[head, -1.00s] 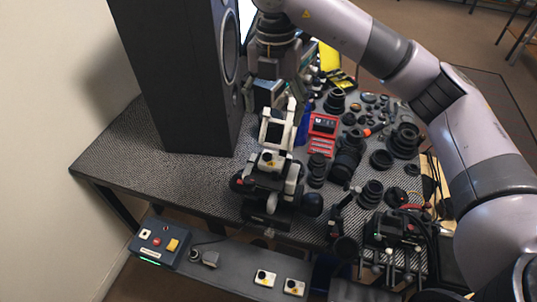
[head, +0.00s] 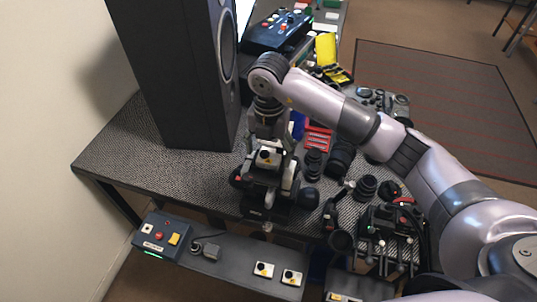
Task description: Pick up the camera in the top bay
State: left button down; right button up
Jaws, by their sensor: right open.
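A small white boxy device with a dark round spot, which looks like the camera (head: 268,157), sits high on a dark stand (head: 270,207) at the front edge of the table. My right gripper (head: 269,146) points down directly over this camera from behind and above. Its fingers are open and lie close around or just above the camera; I cannot tell whether they touch it. The gripper's body and wrist hide what lies behind the stand. My left gripper is not in view.
A tall black speaker (head: 175,75) stands left of my right arm. Lenses (head: 341,157) and a red case (head: 318,138) crowd the table to the right. Two similar white devices (head: 264,269) (head: 291,277) and a button box (head: 161,236) lie on the lower front shelf.

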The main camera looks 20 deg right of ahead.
jog(key=shift+f, duration=0.5)
jog(key=c, duration=1.3)
